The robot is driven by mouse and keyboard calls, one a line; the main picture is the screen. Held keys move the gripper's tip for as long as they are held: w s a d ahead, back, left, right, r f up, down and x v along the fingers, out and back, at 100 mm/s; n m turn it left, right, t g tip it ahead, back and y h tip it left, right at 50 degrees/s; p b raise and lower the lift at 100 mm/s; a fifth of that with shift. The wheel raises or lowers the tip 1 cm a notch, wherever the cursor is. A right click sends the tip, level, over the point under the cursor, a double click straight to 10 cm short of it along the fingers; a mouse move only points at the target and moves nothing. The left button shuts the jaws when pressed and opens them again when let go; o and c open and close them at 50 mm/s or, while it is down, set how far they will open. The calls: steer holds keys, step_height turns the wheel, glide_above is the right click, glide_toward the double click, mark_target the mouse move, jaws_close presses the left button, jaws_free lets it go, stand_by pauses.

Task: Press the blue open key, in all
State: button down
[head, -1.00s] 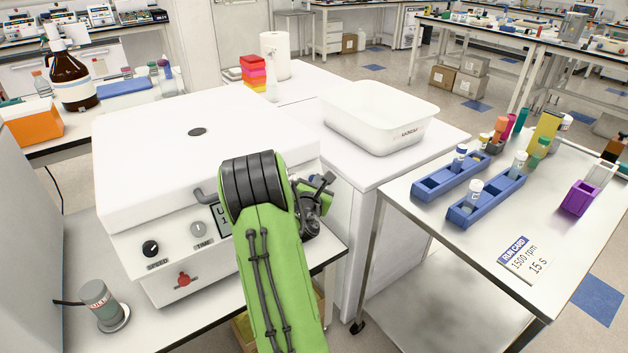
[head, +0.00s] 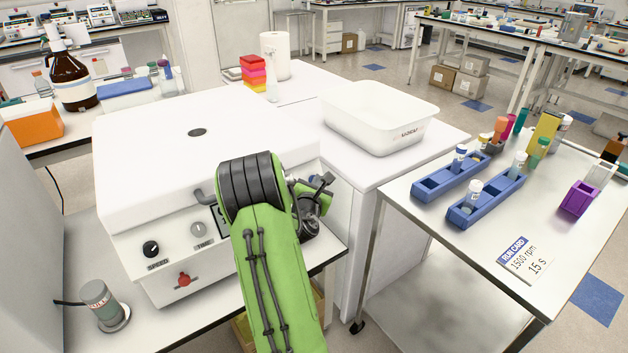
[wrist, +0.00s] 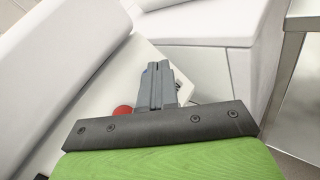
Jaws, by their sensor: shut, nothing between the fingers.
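The white machine (head: 150,240) stands at the left in the head view. Its broad lid (head: 150,150) is down, and its front bears a SPEED knob (head: 151,249), a TIME knob (head: 198,229) and a red knob (head: 184,280). My green arm covers the right part of this front and most of a dark display. In the wrist view my gripper (wrist: 157,68) is shut and empty, over the white front. A red round part (wrist: 123,112) shows left of the fingers, and dark marks on white show just right of them.
A steel table (head: 430,250) at the right holds blue tube racks (head: 487,198), a purple holder (head: 578,199) and a run card (head: 525,258). A white tub (head: 375,115) sits on the bench behind. A grey cylinder (head: 102,303) stands left of the machine.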

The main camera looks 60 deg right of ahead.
steer(key=shift+s+a+r, duration=0.25)
steer(key=shift+s, duration=0.2)
steer(key=s, duration=0.1)
steer(key=s+a+r+p, duration=0.2)
steer(key=s, duration=0.1)
steer(key=shift+r, duration=0.1)
stand_by(1.0)
